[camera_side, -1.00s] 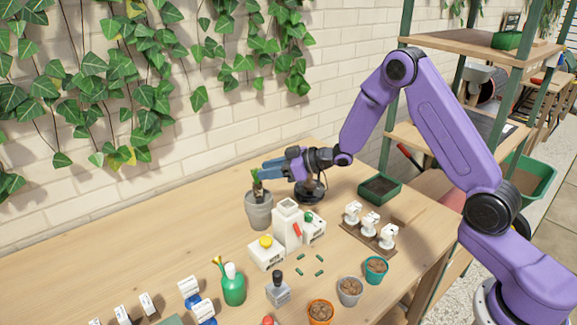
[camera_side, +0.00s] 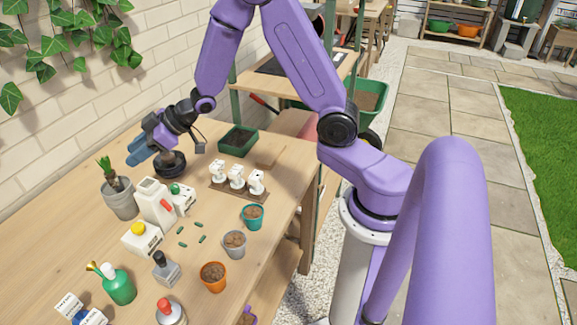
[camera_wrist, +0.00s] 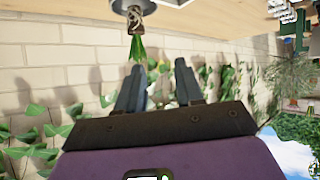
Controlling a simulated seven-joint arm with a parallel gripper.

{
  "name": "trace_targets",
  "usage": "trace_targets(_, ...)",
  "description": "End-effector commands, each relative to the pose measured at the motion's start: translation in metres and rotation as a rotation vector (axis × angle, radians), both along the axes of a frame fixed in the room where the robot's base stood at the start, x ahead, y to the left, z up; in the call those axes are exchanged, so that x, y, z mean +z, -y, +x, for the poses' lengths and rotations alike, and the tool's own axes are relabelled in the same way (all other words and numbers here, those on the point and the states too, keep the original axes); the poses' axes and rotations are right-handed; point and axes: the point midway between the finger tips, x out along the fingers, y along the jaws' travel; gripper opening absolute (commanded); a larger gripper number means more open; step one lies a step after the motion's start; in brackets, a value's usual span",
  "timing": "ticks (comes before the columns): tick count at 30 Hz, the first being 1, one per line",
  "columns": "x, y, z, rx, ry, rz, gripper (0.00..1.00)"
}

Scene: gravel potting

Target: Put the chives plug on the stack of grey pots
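The chives plug (camera_side: 112,180), a brown plug with green leaves, stands in the top of the stack of grey pots (camera_side: 121,204) at the left of the side view. It leans slightly, and its lower end is hidden by the rim. In the wrist view, which is upside down, the plug (camera_wrist: 135,20) shows at the top by the pot rim (camera_wrist: 172,3), its green leaves towards my fingers. My gripper (camera_side: 138,151) is open and empty, above and to the right of the plug in the side view. Its two blue-grey fingers (camera_wrist: 159,66) are apart and clear of the leaves.
A black round-based object (camera_side: 170,165) stands below my wrist. White boxes (camera_side: 154,203) stand right beside the pots. A dark green tray (camera_side: 238,141), white figures on a rack (camera_side: 237,179) and small filled pots (camera_side: 234,244) lie further right. The brick wall (camera_side: 62,150) is close behind.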

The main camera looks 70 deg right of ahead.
Motion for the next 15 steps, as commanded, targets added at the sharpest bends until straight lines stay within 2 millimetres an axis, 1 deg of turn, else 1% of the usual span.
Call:
trace_targets(1,0.005,-0.008,-0.012,0.007,-0.019,-0.040,0.36)
trace_targets(3,0.008,-0.015,-0.030,0.009,-0.057,-0.099,0.36)
trace_targets(5,0.011,-0.020,-0.047,0.013,-0.093,-0.147,0.36)
trace_targets(8,0.014,-0.026,-0.081,0.023,-0.158,-0.223,0.36)
trace_targets(11,0.018,-0.030,-0.119,0.044,-0.226,-0.295,0.36)
trace_targets(12,0.019,-0.030,-0.135,0.055,-0.255,-0.323,0.36)
trace_targets(14,0.021,-0.029,-0.161,0.070,-0.302,-0.365,0.36)
trace_targets(15,0.022,-0.028,-0.179,0.085,-0.333,-0.393,0.36)
